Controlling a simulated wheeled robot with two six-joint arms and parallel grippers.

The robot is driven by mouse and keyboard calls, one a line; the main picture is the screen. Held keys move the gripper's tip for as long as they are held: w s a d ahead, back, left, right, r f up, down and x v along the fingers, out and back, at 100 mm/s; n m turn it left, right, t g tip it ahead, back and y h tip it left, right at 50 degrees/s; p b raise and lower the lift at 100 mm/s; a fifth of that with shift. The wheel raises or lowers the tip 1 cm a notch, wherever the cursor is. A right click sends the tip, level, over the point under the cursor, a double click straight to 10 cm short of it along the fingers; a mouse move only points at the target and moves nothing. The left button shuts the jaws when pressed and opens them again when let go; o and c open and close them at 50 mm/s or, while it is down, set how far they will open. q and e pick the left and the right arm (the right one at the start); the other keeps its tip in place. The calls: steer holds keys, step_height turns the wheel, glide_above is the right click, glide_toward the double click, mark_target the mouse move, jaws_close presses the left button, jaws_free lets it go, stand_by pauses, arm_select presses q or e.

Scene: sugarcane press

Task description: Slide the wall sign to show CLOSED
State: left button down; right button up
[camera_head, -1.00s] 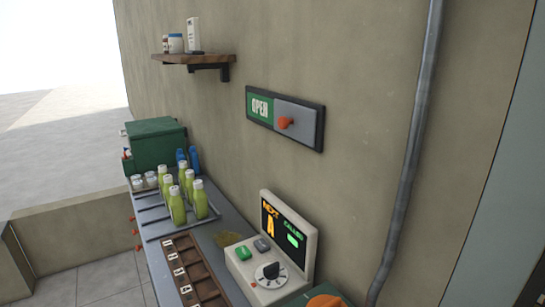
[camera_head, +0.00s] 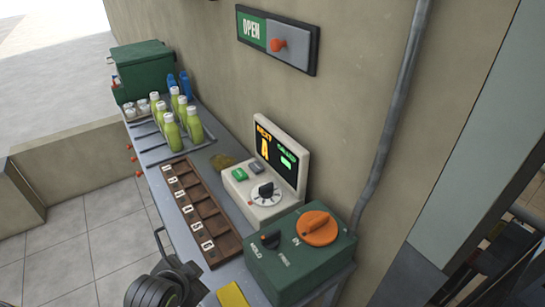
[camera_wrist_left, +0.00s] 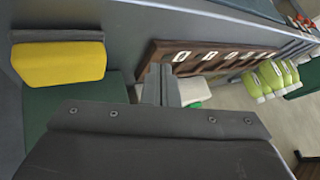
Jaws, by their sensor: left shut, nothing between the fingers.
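The wall sign (camera_head: 252,28) is mounted on the beige wall at the top of the head view and reads OPEN in white on green. Its grey sliding panel (camera_head: 292,45) covers the right half, and an orange knob (camera_head: 278,45) sticks out from the panel. My left gripper (camera_wrist_left: 162,78) shows in the left wrist view with its fingers together and nothing between them. In the head view, part of my left arm is at the bottom edge, well below the sign. My right gripper is not in view.
Below the sign, the counter holds a screen unit (camera_head: 265,185), a green control box (camera_head: 297,255) with an orange dial, a brown slotted tray (camera_head: 200,212) and several green bottles (camera_head: 195,125). A grey pipe (camera_head: 402,110) runs down the wall right of the sign. A yellow block (camera_wrist_left: 58,63) is near my gripper.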

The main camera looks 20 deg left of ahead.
arm_select(q)
steer(key=w+d+r+m+t+h, duration=0.1)
steer(key=w+d+r+m+t, duration=0.35)
steer(key=w+r, duration=0.6)
steer(key=w+d+r+m+t+h, duration=0.15)
steer(key=w+r+m+t, duration=0.35)
steer(key=w+r+m, duration=0.5)
steer(key=w+d+r+m+t, duration=0.1)
steer(key=r+m+t, duration=0.1)
steer(key=r, duration=0.4)
steer(key=w+d+r+m+t+h, duration=0.1)
steer(key=d+r+t, duration=0.1)
steer(key=r, duration=0.4)
steer(key=shift+d+r+m, duration=0.15)
steer(key=shift+m, duration=0.2)
steer(key=p, duration=0.4)
glide_toward(284, 46)
steer(key=w+d, duration=0.2)
steer(key=d, duration=0.1)
steer(key=w+a, duration=0.1)
steer(key=w+a+r+p, duration=0.1)
steer(key=shift+a+r+p, duration=0.1)
steer(key=shift+a+p, duration=0.2)
